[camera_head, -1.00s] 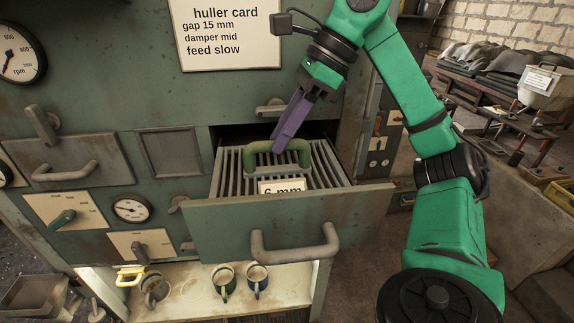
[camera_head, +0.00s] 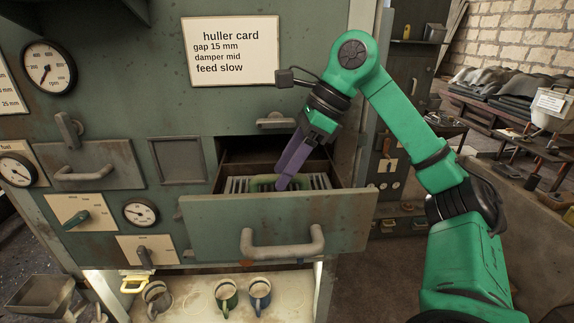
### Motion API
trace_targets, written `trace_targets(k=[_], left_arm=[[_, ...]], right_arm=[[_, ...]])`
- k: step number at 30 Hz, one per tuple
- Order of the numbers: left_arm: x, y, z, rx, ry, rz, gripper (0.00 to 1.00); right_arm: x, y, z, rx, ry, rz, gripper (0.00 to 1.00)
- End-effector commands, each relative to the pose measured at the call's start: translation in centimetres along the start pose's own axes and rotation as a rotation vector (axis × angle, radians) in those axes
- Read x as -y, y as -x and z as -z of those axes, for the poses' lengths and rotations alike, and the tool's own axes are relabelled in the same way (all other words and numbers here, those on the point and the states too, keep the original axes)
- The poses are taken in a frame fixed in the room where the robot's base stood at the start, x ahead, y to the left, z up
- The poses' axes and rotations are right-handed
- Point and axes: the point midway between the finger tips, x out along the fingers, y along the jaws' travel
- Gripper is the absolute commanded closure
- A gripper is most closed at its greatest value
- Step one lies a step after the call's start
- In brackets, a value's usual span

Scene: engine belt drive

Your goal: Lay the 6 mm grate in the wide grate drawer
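The wide grate drawer (camera_head: 347,222) is pulled out of the green machine, with its front panel and grey handle facing me. The 6 mm grate (camera_head: 235,184), a grey slatted grate with a green handle (camera_head: 262,184), is down inside the drawer, mostly hidden behind the front panel. Its label is hidden. I cannot tell whether it rests fully flat on the bottom. My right gripper (camera_head: 281,186) reaches down into the drawer, its purple fingers close together at the green handle and apparently shut on it. My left gripper is not in view.
The huller card (camera_head: 235,50) hangs above the drawer. A shut drawer with a handle (camera_head: 90,173), dials and levers are at left. Mugs (camera_head: 259,292) stand on a shelf below. A cluttered bench (camera_head: 490,110) is at right.

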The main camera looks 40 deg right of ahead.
Motion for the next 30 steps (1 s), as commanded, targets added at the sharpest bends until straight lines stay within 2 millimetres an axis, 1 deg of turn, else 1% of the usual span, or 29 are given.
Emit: trace_targets(k=[2, 5, 7, 9, 11, 19, 30], left_arm=[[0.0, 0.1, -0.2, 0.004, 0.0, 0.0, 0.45], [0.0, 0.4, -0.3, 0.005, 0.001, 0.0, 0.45], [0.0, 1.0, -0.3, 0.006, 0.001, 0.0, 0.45], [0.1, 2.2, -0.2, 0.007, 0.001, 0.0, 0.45], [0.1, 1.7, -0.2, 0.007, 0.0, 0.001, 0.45], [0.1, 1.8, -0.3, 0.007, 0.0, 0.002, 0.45], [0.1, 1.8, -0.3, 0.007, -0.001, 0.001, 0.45]], right_arm=[[0.0, 0.4, -0.1, 0.001, 0.001, 0.001, 0.46], [0.0, 1.7, -0.2, 0.004, 0.001, 0.002, 0.46], [0.0, 3.5, -0.3, 0.005, 0.0, 0.003, 0.46], [0.1, 5.7, -0.5, 0.004, -0.003, 0.004, 0.46], [0.0, 5.7, -0.2, 0.0, 0.002, 0.003, 0.46], [0.0, 7.3, -0.1, 0.0, 0.0, 0.003, 0.46], [0.0, 7.5, 0.0, 0.0, -0.002, -0.001, 0.46]])
